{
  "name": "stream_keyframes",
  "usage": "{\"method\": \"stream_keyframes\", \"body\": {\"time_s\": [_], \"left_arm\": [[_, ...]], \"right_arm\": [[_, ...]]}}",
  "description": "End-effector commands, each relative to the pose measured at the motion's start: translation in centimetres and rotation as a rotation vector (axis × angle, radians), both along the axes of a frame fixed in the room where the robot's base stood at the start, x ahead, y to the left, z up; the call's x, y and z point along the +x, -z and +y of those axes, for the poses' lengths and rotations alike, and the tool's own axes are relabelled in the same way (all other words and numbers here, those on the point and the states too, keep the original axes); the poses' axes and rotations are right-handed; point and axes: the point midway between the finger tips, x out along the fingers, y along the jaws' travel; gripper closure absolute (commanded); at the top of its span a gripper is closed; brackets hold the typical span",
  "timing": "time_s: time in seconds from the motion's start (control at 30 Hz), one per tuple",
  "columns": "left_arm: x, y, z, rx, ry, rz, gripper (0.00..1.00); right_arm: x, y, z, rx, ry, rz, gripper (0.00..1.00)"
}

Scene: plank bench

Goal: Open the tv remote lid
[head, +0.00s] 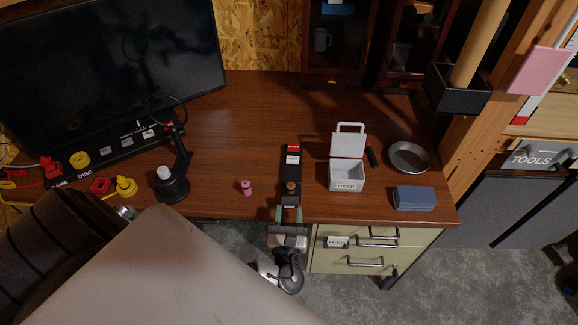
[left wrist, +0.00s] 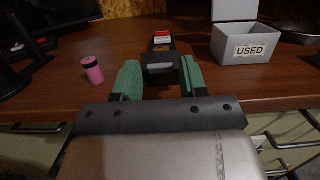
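A long black device (head: 291,160), which I take to be the tv remote, lies on the bench, pointing away from me. It has a red patch and a white patch towards its far end and a round brown piece near its near end. I cannot make out the state of its lid. My left gripper (head: 289,209) is open at the near end of the device. In the left wrist view, the green fingers (left wrist: 159,73) stand on either side of the device's near end (left wrist: 160,76), with gaps visible. My right gripper is not in view.
A pink cylinder (head: 246,188) stands to the left. A white box (head: 346,180) marked USED, lid raised, stands right. Beyond are a metal bowl (head: 409,157) and blue block (head: 414,198). A black lamp-like stand (head: 172,185) is left. Bench between device and stand is mostly clear.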

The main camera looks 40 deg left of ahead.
Motion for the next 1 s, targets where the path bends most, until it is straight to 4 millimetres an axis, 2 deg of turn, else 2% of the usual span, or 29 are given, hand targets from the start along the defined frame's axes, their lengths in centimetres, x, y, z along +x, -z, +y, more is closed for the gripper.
{"method": "stream_keyframes", "body": {"time_s": [0.1, 0.33, 0.47, 0.8, 1.0], "left_arm": [[0.0, 0.0, 0.0, 0.000, 0.000, 0.000, 0.45], [0.0, 0.0, 0.0, 0.000, 0.000, 0.000, 0.45], [-0.8, 0.3, -0.5, -0.001, 0.001, 0.000, 0.45], [-6.4, 1.4, -3.9, -0.002, 0.001, 0.003, 0.45], [-8.5, 1.7, -5.3, -0.002, 0.000, 0.001, 0.45]], "right_arm": [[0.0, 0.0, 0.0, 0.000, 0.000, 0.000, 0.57], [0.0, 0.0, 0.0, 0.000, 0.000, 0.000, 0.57], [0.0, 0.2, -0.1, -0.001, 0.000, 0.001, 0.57], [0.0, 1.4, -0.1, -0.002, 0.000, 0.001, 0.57], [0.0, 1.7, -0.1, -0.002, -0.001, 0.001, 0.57]]}}
